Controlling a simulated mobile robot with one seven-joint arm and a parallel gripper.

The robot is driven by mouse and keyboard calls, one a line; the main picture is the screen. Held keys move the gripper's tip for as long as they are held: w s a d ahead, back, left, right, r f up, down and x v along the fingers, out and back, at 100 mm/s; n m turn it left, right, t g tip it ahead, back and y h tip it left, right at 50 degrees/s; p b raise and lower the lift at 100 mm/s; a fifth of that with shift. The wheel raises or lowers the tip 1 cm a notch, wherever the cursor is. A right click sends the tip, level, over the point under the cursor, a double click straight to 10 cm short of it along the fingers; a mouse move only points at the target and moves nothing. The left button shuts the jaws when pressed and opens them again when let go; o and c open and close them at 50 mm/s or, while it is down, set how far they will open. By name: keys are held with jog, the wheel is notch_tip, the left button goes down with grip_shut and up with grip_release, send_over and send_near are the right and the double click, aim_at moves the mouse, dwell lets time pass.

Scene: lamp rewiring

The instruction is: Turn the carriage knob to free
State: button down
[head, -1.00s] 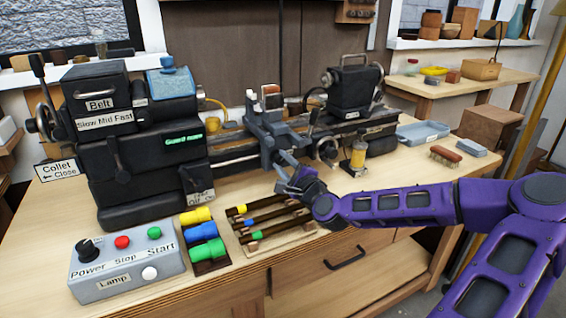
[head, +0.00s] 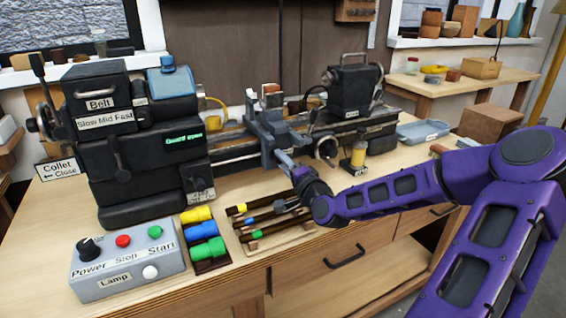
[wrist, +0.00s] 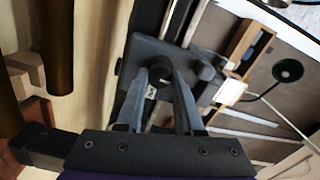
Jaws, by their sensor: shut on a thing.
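The grey lathe carriage (head: 268,128) stands on the bed in the middle of the bench. My gripper (head: 284,162) reaches up to its front from the lower right. In the wrist view my gripper (wrist: 163,82) has its two grey fingers closed about a small dark knob (wrist: 160,76) on the carriage face. The fingers hide most of the knob, and its setting cannot be read.
The black headstock (head: 140,150) stands to the left, and a dark tailstock (head: 353,88) to the right. A rack of dark rods (head: 262,222) lies just below my gripper. A grey control box (head: 125,268) sits at the front left.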

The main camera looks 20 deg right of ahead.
jog(key=shift+r, duration=0.1)
dwell(0.3)
jog(key=c, duration=0.5)
grip_release()
jog(key=shift+c, duration=0.2)
